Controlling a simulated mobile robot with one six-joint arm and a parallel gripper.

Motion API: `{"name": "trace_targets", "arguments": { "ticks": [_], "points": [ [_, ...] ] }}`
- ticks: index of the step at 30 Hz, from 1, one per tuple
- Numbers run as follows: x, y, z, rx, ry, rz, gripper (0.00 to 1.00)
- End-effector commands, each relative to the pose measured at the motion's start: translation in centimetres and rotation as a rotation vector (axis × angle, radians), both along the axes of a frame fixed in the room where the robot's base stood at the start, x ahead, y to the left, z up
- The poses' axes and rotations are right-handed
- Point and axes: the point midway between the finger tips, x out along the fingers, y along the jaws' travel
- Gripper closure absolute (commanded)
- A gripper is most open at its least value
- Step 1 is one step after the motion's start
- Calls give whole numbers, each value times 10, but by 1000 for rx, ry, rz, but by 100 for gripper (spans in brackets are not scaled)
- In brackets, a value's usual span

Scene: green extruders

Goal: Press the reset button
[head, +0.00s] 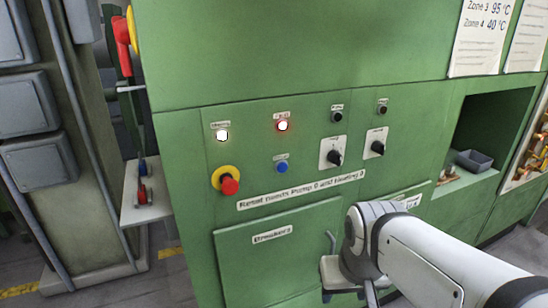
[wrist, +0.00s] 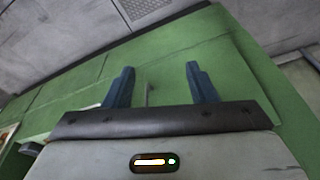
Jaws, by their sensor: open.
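The green machine's control panel is in the head view. A sign (head: 300,190) below reads roughly "Reset needs Pump 0 and Heating 0". Two black rotary knobs, a left one (head: 334,157) and a right one (head: 376,147), sit on white plates to the right; I cannot read their settings. My gripper (wrist: 160,84) is open and empty in the wrist view, with green surface beyond it. My arm is at the head view's lower right, below the controls.
A red emergency stop (head: 229,186) on a yellow ring is left of the blue button, below a lit white lamp (head: 222,135). Black round controls (head: 337,117) sit above the knobs. A breaker door (head: 265,262) is below. A recess at right holds a grey bin (head: 474,160).

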Motion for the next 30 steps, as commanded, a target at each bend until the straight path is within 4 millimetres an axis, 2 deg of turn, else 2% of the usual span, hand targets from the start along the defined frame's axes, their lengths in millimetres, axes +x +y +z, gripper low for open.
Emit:
{"name": "trace_targets", "arguments": {
  "ticks": [2,18,30],
  "points": [
    [0,0,0,0,0,0,54],
    [0,0,0,0,0,0,98],
    [0,0,0,0,0,0,100]
  ]
}}
